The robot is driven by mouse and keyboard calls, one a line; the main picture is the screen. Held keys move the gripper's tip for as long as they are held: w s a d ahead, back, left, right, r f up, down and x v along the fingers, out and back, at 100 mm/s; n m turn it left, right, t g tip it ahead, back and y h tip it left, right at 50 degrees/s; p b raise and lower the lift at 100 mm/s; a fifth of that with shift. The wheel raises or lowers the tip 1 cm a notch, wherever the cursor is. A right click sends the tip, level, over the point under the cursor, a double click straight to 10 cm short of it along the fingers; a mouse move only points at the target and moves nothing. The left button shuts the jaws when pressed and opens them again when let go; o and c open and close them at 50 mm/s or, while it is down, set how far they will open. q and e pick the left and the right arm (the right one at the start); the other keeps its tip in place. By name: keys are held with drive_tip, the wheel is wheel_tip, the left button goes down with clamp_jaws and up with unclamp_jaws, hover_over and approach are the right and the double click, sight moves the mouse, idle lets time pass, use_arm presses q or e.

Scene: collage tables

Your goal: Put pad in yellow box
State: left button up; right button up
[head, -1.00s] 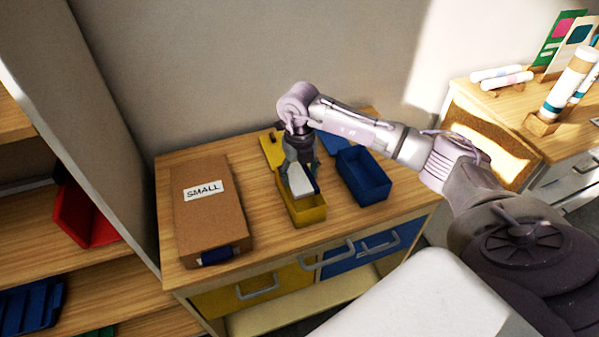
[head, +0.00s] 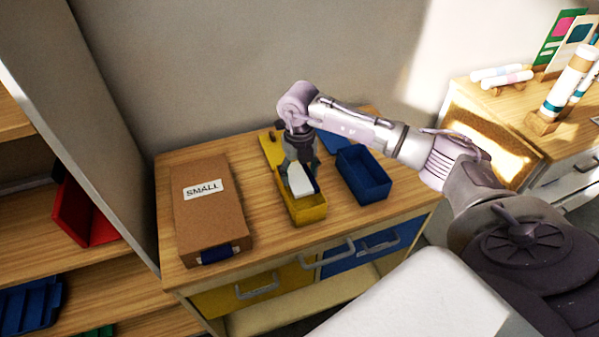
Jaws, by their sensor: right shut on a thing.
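The yellow box (head: 310,214) is an open-topped box on the wooden table, left of a blue box. The pad (head: 300,181) is a white block with a dark edge. It is tilted and sits partly within the opening of the yellow box. My right gripper (head: 299,166) is above the back of the yellow box, pointing down and shut on the pad. Its fingertips are partly hidden behind the pad. My left gripper is not in view.
An open blue box (head: 364,177) stands close on the right. A brown case labelled SMALL (head: 210,215) lies on the left. A yellow lid (head: 272,150) lies behind the yellow box. Bare tabletop (head: 262,228) shows between case and box.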

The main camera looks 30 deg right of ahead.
drive_tip(key=shift+f, duration=0.2)
drive_tip(key=o, duration=1.2)
drive_tip(key=shift+o, duration=0.6)
drive_tip(key=shift+r, duration=0.1)
drive_tip(key=shift+r+p, duration=2.15)
drive_tip(key=shift+r, duration=1.3)
drive_tip(key=shift+a, duration=0.1)
